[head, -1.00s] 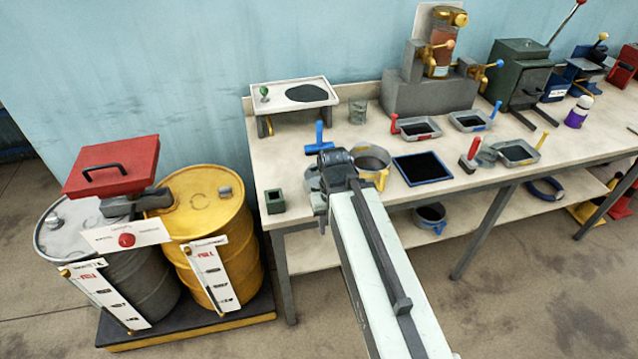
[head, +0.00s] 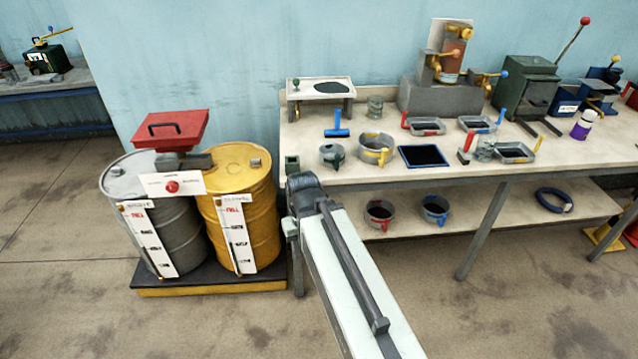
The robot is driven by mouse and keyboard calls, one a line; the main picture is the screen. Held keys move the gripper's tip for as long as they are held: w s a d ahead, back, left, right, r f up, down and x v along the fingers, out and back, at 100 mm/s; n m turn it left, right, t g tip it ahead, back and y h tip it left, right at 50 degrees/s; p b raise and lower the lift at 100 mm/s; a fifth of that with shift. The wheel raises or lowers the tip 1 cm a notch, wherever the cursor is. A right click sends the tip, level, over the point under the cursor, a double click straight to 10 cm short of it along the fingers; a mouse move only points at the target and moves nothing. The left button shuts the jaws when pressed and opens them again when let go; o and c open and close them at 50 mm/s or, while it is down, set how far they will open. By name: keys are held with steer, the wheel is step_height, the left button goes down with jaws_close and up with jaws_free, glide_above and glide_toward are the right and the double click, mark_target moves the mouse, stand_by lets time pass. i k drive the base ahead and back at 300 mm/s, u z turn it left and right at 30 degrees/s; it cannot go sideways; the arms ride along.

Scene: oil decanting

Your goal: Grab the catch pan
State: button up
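Several shallow grey pans with dark insides stand on the bench's right half. One has a red handle (head: 427,127), one a blue handle (head: 476,124), and one in front a yellow handle (head: 514,151). I cannot tell which of them the task calls the catch pan. My arm reaches up from the bottom of the head view, and its dark front joint is before the bench's left front corner. The gripper itself is hidden behind the arm. No pan is seen held.
A grey drum (head: 182,232) and a yellow drum (head: 262,215) stand left of the bench (head: 375,180). Jugs (head: 380,213) stand on the lower shelf. Floor in front is clear.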

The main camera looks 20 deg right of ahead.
mark_target(332, 154)
steer(key=z, duration=0.35)
steer(key=k, duration=0.3)
steer(key=u, duration=0.9)
steer(key=i, duration=1.45)
steer(key=u, duration=0.7)
